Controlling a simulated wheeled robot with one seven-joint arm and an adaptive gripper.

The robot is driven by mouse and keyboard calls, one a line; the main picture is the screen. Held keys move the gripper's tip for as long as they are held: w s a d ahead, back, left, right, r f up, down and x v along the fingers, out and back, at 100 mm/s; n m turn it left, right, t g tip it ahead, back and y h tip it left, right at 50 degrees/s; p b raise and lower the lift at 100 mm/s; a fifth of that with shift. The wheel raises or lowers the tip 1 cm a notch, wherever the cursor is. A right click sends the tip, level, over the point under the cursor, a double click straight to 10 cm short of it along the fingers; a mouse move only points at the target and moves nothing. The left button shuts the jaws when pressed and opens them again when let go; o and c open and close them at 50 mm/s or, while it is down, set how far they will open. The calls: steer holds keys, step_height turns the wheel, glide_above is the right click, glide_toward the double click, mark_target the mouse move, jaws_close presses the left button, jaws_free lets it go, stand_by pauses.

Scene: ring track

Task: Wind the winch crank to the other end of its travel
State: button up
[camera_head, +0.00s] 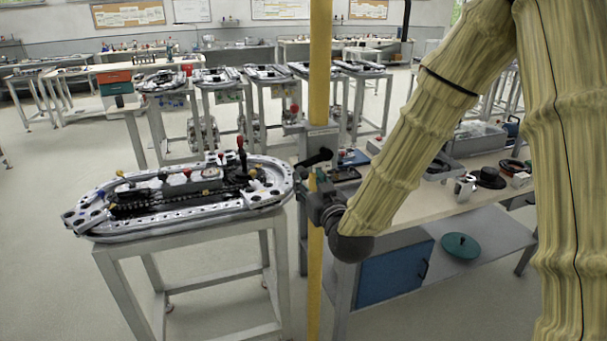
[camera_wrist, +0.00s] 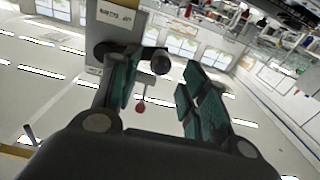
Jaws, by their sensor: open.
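The winch is a grey box (camera_head: 322,142) with a label plate, beside a yellow post in the head view. Its black crank (camera_head: 316,158) sticks out from the front at a slight tilt. In the wrist view the labelled winch box (camera_wrist: 120,18) is at top left, and the crank's dark round knob (camera_wrist: 160,63) shows near the fingertips. My gripper (camera_head: 313,180) is just below the crank in the head view. Its teal fingers are spread in the wrist view (camera_wrist: 160,82), with the knob in the gap towards the far end. I cannot tell whether they touch it.
The yellow post (camera_head: 320,60) stands right by my gripper. An oval ring track (camera_head: 250,208) on a stand is at left. A workbench (camera_head: 410,197) with parts and a blue cabinet (camera_head: 396,273) is at right. A red ball on a rod (camera_wrist: 140,107) shows between the fingers.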

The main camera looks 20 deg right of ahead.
mark_target(305, 177)
steer(key=shift+w+p, duration=0.45)
steer(key=shift+w, duration=1.6)
jaws_close()
steer(key=shift+a, duration=0.25)
steer(key=shift+d, duration=0.15)
